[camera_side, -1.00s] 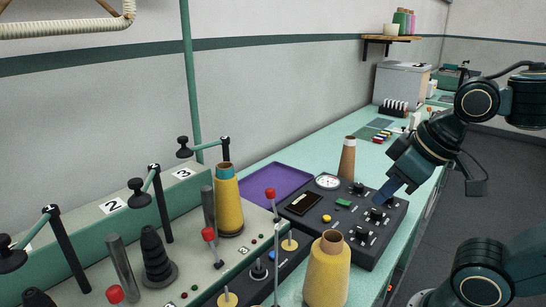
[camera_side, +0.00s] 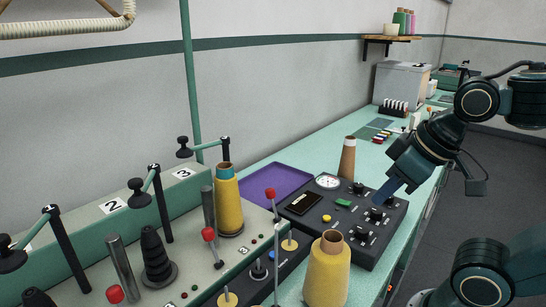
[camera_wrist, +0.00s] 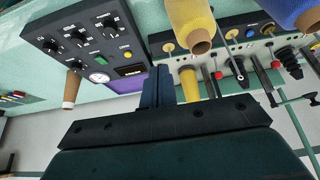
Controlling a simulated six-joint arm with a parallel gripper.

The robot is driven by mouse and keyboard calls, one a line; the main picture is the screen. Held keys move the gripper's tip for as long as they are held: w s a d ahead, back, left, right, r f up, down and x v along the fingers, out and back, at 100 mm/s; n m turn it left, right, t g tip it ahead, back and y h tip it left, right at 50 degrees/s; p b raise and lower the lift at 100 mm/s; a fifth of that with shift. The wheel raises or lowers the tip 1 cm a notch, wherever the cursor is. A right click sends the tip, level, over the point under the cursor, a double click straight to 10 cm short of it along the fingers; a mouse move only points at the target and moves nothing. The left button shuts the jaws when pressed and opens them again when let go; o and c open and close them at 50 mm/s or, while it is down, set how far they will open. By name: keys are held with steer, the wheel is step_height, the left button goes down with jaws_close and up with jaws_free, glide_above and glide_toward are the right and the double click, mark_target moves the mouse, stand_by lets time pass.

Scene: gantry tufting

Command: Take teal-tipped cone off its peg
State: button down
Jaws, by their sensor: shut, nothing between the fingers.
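The teal-tipped cone (camera_side: 228,204) is yellow with a teal band near its brown top. It stands upright on the machine by the plate marked 3. In the wrist view, a yellow cone (camera_wrist: 188,84) beside my fingers appears to be it, its top hidden behind my gripper. Its peg is hidden inside it. My gripper (camera_side: 386,194) is at the right above the control panel, well apart from the cone. In the wrist view my gripper's fingers (camera_wrist: 157,85) are together and empty.
A larger yellow cone (camera_side: 327,272) stands in front. A black control panel (camera_side: 345,217) with knobs, a purple tray (camera_side: 268,186) and a brown cone (camera_side: 347,158) lie between.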

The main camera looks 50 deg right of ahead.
steer(key=shift+c, duration=2.4)
jaws_free()
steer(key=w+a+r+n+g, duration=0.1)
steer(key=w+r+n, duration=0.35)
steer(key=w, duration=0.35)
steer(key=w+a+r+n+g, duration=0.1)
steer(key=w+r+n+g, duration=0.1)
steer(key=w+r+n, duration=0.45)
steer(key=shift+w+a+f+n+g, duration=0.45)
steer(key=shift+w+a+f+n, duration=0.55)
steer(key=shift+w, duration=2.1)
steer(key=shift+w+a+f+n+g, duration=0.55)
steer(key=shift+w+n, duration=0.8)
steer(key=shift+w, duration=1.8)
steer(key=shift+w+a+f+n+g, duration=0.4)
steer(key=shift+w+a+n, duration=0.7)
steer(key=shift+w, duration=2)
steer(key=shift+d+f, duration=0.1)
steer(key=shift+f, duration=0.1)
